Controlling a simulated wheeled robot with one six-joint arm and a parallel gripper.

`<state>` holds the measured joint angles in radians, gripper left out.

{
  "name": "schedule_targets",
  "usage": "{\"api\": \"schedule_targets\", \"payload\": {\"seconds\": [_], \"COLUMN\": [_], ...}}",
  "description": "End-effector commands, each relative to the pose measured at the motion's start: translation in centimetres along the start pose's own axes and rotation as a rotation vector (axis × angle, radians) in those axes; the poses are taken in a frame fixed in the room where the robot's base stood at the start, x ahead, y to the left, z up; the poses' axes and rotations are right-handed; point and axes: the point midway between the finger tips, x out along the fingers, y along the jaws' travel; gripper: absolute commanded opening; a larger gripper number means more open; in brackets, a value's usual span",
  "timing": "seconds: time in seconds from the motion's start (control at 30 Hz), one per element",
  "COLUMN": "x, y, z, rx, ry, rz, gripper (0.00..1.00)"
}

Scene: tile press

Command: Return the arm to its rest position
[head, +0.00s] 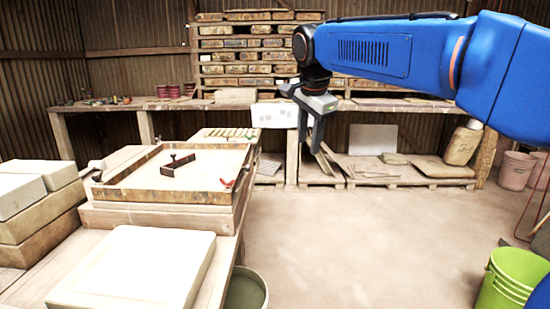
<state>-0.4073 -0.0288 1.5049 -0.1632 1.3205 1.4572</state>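My blue arm (370,50) reaches in from the upper right of the head view. My gripper (310,144) hangs from its end with the fingers pointing down. The two grey fingers stand apart with a gap between them, and nothing shows in the gap. The gripper is in the air, to the right of the wooden-framed tray (165,195) on the workbench, and appears clear of everything around it. The far shelves show behind it.
A dark handled tool (178,163) and a red item (228,184) lie on the tray. A pale slab (135,268) lies in front, stacked blocks (38,205) at left. A green bucket (508,280) stands lower right. The floor (350,240) between is clear.

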Motion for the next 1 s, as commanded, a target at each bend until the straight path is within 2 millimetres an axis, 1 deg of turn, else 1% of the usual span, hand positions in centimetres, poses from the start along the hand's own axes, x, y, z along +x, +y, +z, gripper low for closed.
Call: {"api": "schedule_targets", "payload": {"seconds": [0.03,0.17,0.2,0.27,0.3,0.47,0.5,0.57,0.6,0.77,0.8,0.87,0.9,1.0], "x": [-0.1,0.2,0.3,0.6,0.8,1.9,2.3,2.9,3.3,5.3,5.8,6.8,7.4,9.0], "y": [2.1,7.1,8.7,11.0,12.6,19.0,20.6,23.0,24.6,30.9,32.5,34.8,36.3,39.8], "z": [-0.7,-1.7,-1.9,-2.2,-2.3,-2.4,-2.2,-2.0,-1.8,-0.8,-0.4,0.2,0.7,1.8], "rx": [-0.035,-0.153,-0.189,-0.243,-0.279,-0.42,-0.455,-0.508,-0.542,-0.681,-0.715,-0.766,-0.8,-0.882], "ry": [0.001,-0.003,-0.003,-0.004,-0.004,-0.004,-0.004,-0.003,-0.003,0.002,0.003,0.006,0.007,0.013], "rz": [-0.001,-0.003,-0.003,-0.005,-0.006,-0.01,-0.011,-0.013,-0.014,-0.019,-0.02,-0.022,-0.023,-0.025], "gripper": [0.38,0.38,0.38,0.38,0.38,0.38,0.38,0.38,0.38,0.38,0.38,0.38,0.38,0.38]}}
